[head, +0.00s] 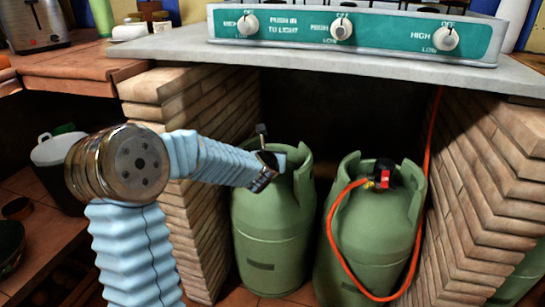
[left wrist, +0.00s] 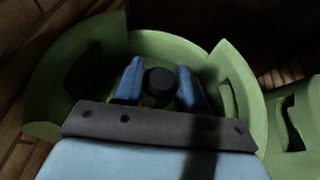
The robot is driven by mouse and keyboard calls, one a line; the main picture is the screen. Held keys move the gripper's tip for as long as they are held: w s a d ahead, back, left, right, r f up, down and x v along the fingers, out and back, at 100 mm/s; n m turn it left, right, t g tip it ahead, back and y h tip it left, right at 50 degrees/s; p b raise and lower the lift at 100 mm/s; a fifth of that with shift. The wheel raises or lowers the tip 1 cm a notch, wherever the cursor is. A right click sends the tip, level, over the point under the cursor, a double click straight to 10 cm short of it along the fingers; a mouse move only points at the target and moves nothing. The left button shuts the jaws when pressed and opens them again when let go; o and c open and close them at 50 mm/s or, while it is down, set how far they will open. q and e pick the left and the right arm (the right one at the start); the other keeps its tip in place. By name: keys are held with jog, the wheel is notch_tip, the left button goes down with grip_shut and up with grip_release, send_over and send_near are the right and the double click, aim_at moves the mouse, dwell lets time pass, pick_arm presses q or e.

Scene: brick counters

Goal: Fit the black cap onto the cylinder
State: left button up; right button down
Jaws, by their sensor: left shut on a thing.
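The left green gas cylinder (head: 272,235) stands upright under the counter. Its open collar also shows in the left wrist view (left wrist: 55,80). My left gripper (head: 283,162) reaches into the collar from the left. In the left wrist view its blue fingers (left wrist: 159,86) are shut on the round black cap (left wrist: 160,90), over the middle of the cylinder's top. The cap is hidden in the head view. I cannot tell whether it touches the valve, which is hidden below it. My right gripper is not in view.
A second green cylinder (head: 370,250) stands close on the right, with a red hose (head: 335,245) on its valve. Brick walls (head: 185,185) flank the cylinders. A grey counter (head: 330,58) with a stove (head: 350,30) hangs above. A bin (head: 58,150) stands at the left.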

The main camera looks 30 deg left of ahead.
pick_arm(q)
jog(key=shift+f+b, duration=0.1)
jog(key=shift+b, duration=0.3)
dwell(0.7)
jog(key=o, duration=1.1)
jog(key=p+v, duration=0.1)
jog(key=v, duration=1.2)
jog(key=shift+s+d, duration=0.15)
jog(key=shift+s, duration=0.2)
jog(key=shift+s, duration=0.1)
